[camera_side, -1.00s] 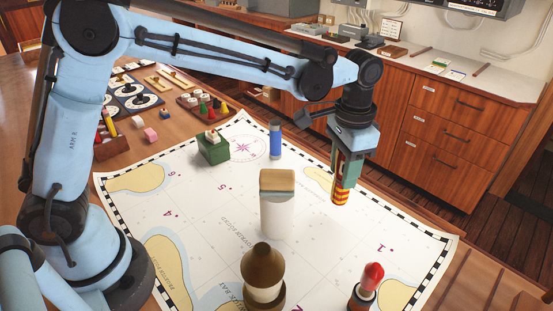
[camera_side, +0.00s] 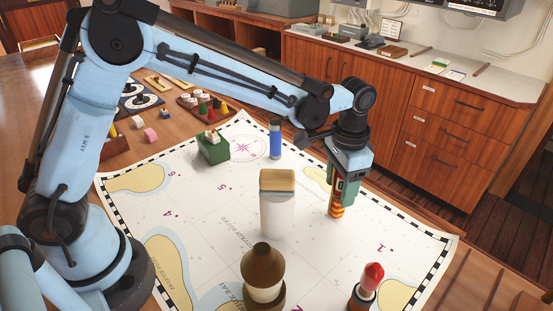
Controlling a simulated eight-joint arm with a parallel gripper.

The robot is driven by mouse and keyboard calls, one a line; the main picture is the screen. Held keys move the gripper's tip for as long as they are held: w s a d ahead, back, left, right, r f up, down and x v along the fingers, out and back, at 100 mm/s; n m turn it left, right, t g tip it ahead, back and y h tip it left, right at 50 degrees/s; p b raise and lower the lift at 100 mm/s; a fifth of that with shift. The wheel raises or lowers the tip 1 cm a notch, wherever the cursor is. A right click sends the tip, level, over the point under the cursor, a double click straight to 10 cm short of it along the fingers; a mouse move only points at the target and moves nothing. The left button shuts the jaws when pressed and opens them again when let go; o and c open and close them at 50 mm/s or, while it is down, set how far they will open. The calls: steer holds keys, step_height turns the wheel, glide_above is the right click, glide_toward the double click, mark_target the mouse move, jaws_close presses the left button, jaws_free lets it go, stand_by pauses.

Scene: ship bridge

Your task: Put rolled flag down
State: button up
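The rolled flag (camera_side: 337,208) is a small upright roll with red and yellow bands. It is in my gripper (camera_side: 342,194), which points down over the right part of the chart (camera_side: 225,203). The gripper's fingers are around the flag's upper part and hide it. The flag's lower end is at or just above the chart; I cannot tell whether it touches.
A white block with a tan top (camera_side: 277,205) stands left of the flag. A brown-topped bottle shape (camera_side: 263,272) and a red-topped piece (camera_side: 366,287) stand in front. A blue cylinder (camera_side: 275,140) and a green box (camera_side: 213,149) stand behind. Chart around the flag is clear.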

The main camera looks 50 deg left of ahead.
steer(key=shift+o, duration=0.3)
steer(key=shift+r, duration=0.1)
step_height(320, 180, up, 12)
steer(key=shift+f, duration=0.15)
steer(key=shift+s+a+r, duration=0.2)
steer(key=shift+a+r, duration=0.2)
steer(key=s+a+f+n+t, duration=0.2)
steer(key=s+a+t, duration=0.1)
steer(key=s+a, duration=0.4)
steer(key=s+a+f+n+t, duration=0.2)
steer(key=s+a+n+t, duration=0.1)
steer(key=s+a, duration=0.4)
steer(key=shift+a+f+t, duration=0.35)
steer(key=shift+a+t, duration=0.25)
steer(key=shift+s, duration=0.1)
